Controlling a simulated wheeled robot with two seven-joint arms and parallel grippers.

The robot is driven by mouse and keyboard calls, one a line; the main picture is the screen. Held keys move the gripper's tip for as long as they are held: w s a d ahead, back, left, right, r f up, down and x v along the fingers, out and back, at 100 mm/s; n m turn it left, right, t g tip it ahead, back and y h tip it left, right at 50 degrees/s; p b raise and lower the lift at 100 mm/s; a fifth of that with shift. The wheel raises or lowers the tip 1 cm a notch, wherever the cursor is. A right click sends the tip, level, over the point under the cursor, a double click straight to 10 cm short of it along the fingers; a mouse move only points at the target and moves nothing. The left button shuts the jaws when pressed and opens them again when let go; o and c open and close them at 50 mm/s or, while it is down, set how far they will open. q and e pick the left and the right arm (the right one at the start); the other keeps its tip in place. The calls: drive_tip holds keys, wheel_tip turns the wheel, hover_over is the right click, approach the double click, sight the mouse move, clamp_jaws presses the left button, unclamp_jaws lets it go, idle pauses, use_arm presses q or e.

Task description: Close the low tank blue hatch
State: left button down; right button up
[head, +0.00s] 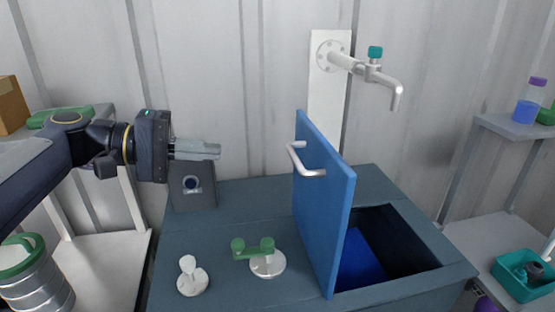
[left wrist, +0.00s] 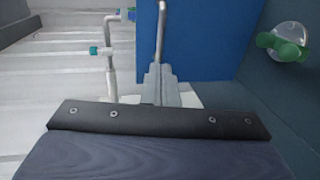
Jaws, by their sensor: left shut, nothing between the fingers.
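The blue hatch (head: 325,215) stands upright, open, on top of the low dark tank (head: 220,240). Its white bar handle (head: 305,162) faces left, toward my left gripper. The tank opening (head: 390,250) shows to the right of the hatch, with blue inside. My left gripper (head: 218,150) is shut and empty, left of the handle and apart from it, above the tank's back left part. In the left wrist view the shut fingers (left wrist: 160,82) appear in front of the blue hatch (left wrist: 205,40), with its handle (left wrist: 161,25) just beyond them. My right gripper is not in view.
A green-handled valve (head: 265,258) and a white knob (head: 191,278) stand on the tank top left of the hatch. A wall tap (head: 370,72) hangs behind the hatch. A shelf (head: 515,128) with bottles and a teal bin (head: 525,275) are at right.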

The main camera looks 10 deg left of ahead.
sight(292, 158)
use_arm(q)
drive_tip(key=p+x, duration=0.1)
drive_tip(key=x, duration=1.1)
drive_tip(key=shift+d+p, duration=0.2)
drive_tip(key=shift+p, duration=0.15)
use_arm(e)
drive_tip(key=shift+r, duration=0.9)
use_arm(q)
drive_tip(key=shift+w+f, duration=0.1)
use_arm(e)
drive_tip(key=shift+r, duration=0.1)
